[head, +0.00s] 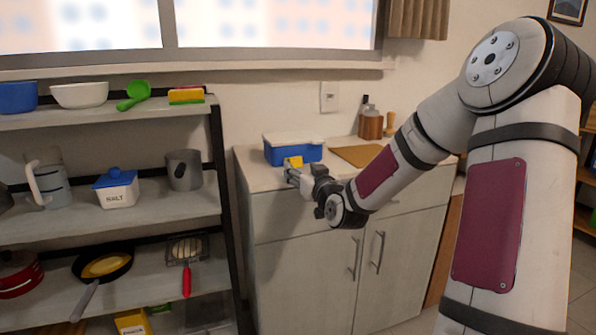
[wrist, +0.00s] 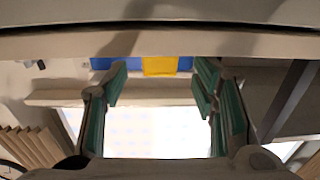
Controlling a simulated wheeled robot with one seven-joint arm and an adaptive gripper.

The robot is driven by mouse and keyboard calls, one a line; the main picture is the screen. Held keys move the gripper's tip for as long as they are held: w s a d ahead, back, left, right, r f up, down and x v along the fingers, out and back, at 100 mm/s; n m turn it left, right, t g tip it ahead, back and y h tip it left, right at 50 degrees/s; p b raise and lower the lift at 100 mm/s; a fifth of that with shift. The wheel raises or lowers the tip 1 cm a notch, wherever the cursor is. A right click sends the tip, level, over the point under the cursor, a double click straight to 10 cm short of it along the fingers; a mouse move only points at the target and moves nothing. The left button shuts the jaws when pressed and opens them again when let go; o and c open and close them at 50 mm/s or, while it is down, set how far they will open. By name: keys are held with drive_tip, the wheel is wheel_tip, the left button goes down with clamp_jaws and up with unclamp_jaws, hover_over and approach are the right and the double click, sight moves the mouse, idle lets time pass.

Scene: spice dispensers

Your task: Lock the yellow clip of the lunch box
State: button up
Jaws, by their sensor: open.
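The lunch box is blue with a whitish lid (head: 293,138) and sits on the cabinet top near its left end. Its yellow clip (head: 293,162) is on the front side facing my gripper; I cannot tell whether it is up or pressed down. My gripper (head: 294,176) is just in front of the clip and partly covers the box front. In the wrist view, my gripper (wrist: 158,82) is open, with green pads wide apart and nothing between them. The yellow clip (wrist: 160,66) shows beyond the fingertips, roughly centred between them, against the blue box (wrist: 185,64).
The cabinet top's front edge (wrist: 160,42) crosses the wrist view close by. A wooden board (head: 356,155) lies right of the box, with brown-based bottles (head: 370,124) behind. A shelf rack (head: 120,207) with kitchenware stands at left. The wall and window are behind.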

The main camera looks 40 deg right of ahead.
sight(297, 165)
drive_tip(key=shift+x, duration=1.6)
drive_tip(key=c, duration=1.2)
drive_tip(key=shift+o, duration=0.2)
